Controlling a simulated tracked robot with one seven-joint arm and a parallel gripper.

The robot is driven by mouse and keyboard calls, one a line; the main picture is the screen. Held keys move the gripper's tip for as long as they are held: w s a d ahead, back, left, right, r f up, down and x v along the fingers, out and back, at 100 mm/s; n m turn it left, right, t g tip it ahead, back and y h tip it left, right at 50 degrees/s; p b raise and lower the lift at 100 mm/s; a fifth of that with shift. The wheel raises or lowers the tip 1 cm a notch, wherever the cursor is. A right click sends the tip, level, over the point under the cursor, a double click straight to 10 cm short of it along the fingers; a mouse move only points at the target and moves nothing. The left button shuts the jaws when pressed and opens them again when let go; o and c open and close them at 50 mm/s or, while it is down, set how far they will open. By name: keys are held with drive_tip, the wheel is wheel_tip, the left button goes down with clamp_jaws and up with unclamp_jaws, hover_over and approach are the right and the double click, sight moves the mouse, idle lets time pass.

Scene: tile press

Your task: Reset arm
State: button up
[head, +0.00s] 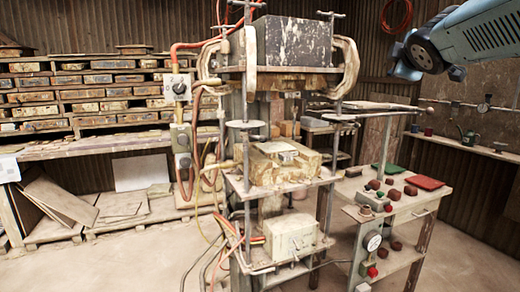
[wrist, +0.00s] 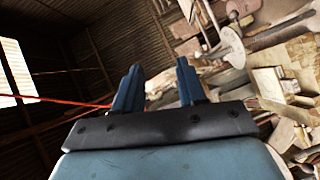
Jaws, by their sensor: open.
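My gripper shows in the wrist view (wrist: 157,88) with its two blue fingers apart and nothing between them. Behind the fingers in that view are the corrugated wall and a tilted view of the press. In the head view only a blue-grey part of my arm shows at the upper right, above the side table and apart from the press; the fingertips cannot be made out there. The tile press (head: 290,45) stands in the middle of the head view, with a dark upper block and a pale mould (head: 285,160) on its middle shelf.
Shelves of moulds (head: 80,95) line the left wall. Hoses and cables hang at the press's left side. The floor at the front left (head: 130,265) is clear.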

drive_tip(key=s+a+f+m+g+y, duration=0.1)
drive_tip(key=s+a+f+m+g, duration=0.2)
drive_tip(key=s+f, duration=0.4)
drive_tip(key=s+a+f+m+g+y, duration=0.1)
drive_tip(key=s+a+f+m+g, duration=0.2)
drive_tip(key=s+f, duration=0.5)
drive_tip(key=s+a+f+m+g+y, duration=0.1)
drive_tip(key=s+a+f+m+g, duration=0.3)
drive_tip(key=f, duration=0.9)
drive_tip(key=s+m, duration=0.2)
drive_tip(key=s, duration=0.1)
drive_tip(key=shift+s+m+g, duration=0.25)
drive_tip(key=shift+m+g, duration=0.05)
drive_tip(key=shift+a, duration=0.1)
